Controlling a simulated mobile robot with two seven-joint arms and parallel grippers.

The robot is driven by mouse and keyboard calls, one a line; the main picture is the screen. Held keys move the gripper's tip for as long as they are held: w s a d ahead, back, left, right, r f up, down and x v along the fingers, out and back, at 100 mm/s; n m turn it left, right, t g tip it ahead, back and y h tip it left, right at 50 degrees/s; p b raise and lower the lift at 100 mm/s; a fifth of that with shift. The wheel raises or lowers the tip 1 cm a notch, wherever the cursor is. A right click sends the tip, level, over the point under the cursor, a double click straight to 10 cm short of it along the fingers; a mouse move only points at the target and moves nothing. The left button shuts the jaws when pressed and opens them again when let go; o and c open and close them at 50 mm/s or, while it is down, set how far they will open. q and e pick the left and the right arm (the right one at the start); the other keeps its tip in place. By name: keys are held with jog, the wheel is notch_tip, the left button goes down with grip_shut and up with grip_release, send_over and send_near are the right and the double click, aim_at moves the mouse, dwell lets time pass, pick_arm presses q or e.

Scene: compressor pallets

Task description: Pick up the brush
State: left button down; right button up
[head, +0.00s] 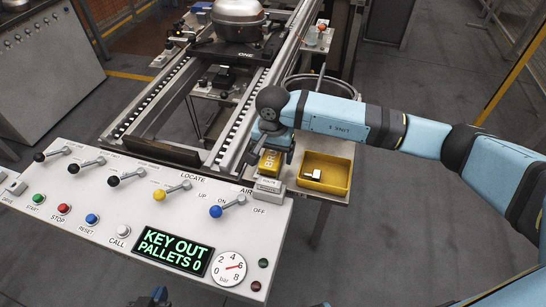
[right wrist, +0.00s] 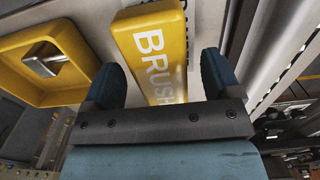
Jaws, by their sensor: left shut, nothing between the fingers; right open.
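The brush is a yellow block with white lettering (head: 269,163), standing at the right end of the control panel beside the yellow tray. In the right wrist view the brush (right wrist: 151,42) reads BRUSH and lies between the two dark fingers. My right gripper (right wrist: 158,68) is open around it, with gaps visible on both sides. In the head view my right gripper (head: 279,138) is right over the brush and hides its upper part. My left gripper (head: 158,297) barely shows at the bottom edge, shut and empty, far from the brush.
A yellow tray (head: 341,188) with a small metal part (head: 313,175) stands right of the brush on a small table. The control panel (head: 120,208) with levers and buttons fills the lower left. The conveyor rail (head: 262,92) runs close behind the brush.

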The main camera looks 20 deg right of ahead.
aim_at(273, 153)
notch_tip(273, 153, down, 2)
jog(key=shift+f, duration=0.1)
jog(key=c, duration=1.1)
jog(key=shift+o, duration=0.2)
notch_tip(273, 153, up, 20)
